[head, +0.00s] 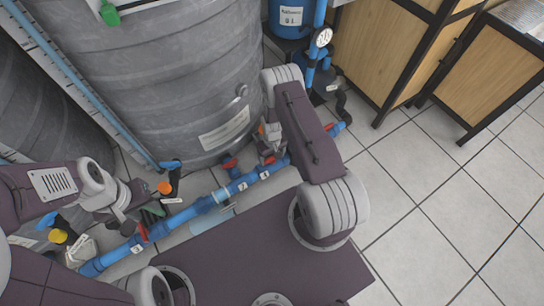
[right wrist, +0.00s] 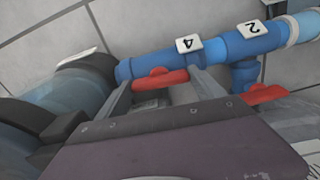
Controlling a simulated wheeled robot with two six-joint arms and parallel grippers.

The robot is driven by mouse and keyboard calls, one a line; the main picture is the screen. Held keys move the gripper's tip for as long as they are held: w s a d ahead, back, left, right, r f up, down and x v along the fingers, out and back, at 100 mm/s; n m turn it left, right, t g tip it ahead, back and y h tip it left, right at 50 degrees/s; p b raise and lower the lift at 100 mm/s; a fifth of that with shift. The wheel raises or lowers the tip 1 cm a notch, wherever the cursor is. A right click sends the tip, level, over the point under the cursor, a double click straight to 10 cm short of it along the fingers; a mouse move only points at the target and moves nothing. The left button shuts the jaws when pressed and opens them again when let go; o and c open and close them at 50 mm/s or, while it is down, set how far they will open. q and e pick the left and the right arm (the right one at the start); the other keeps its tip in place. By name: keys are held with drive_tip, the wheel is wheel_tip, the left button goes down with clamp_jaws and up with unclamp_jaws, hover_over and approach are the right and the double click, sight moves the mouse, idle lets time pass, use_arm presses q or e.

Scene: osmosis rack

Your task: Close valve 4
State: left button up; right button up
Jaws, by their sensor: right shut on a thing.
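Valve 4's red handle (right wrist: 160,78) sits on the blue pipe under the white "4" label (right wrist: 188,44) in the right wrist view. My right gripper (right wrist: 163,88) is shut on this handle, with a grey finger on either side. In the head view my right gripper (head: 270,135) reaches down beside the big grey tank to the blue pipe, and my arm partly hides the handle there. My left gripper (head: 122,218) is at the left, above the pipework; its fingertips are not clear.
A neighbouring red handle (right wrist: 268,94) lies near the "2" label (right wrist: 252,29). The grey tank (head: 165,75) stands close behind the pipe. A pressure gauge (head: 323,38) and blue housings are at the back. The tiled floor (head: 430,190) on the right is clear.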

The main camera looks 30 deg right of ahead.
sight(272, 157)
drive_tip(key=m+p, duration=0.1)
drive_tip(key=m, duration=0.3)
drive_tip(key=shift+r, duration=0.1)
drive_tip(key=m+p, duration=0.1)
drive_tip(key=m, duration=0.3)
drive_tip(key=shift+m+p, duration=0.3)
drive_tip(key=shift+p, duration=0.05)
drive_tip(key=m, duration=0.4)
drive_tip(key=shift+p, duration=0.35)
drive_tip(key=shift+m, duration=2.2)
drive_tip(key=o, duration=1.4)
drive_tip(key=shift+c, duration=0.2)
wheel_tip(272, 157, up, 9)
drive_tip(key=p, duration=0.6)
drive_tip(key=shift+f, duration=0.2)
drive_tip(key=shift+r, duration=0.1)
